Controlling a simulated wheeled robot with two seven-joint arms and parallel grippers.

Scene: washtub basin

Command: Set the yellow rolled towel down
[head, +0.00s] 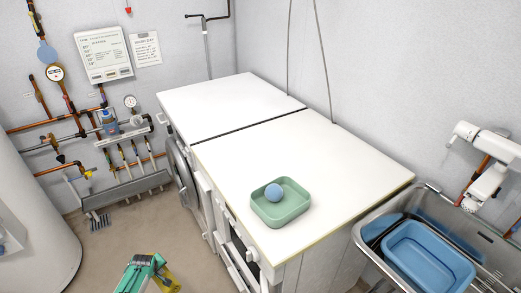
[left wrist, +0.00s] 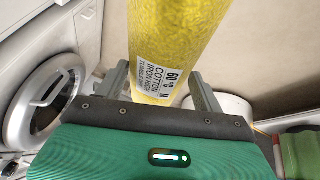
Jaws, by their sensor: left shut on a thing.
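The yellow rolled towel (left wrist: 178,40) rises out of the top of the left wrist view, with a white printed label near its lower end. My left gripper (left wrist: 164,92) is shut on it, one grey finger on each side. In the head view my green left gripper (head: 143,273) is at the bottom edge, over the floor and left of the white worktop. My right gripper is not in the head view.
The white worktop (head: 290,148) is mostly bare. A green tray (head: 295,212) with a blue ball (head: 273,193) stands near its front edge. A metal sink (head: 365,238) with a blue basin (head: 428,268) is at the right. A front-loading machine (left wrist: 42,95) shows left in the wrist view.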

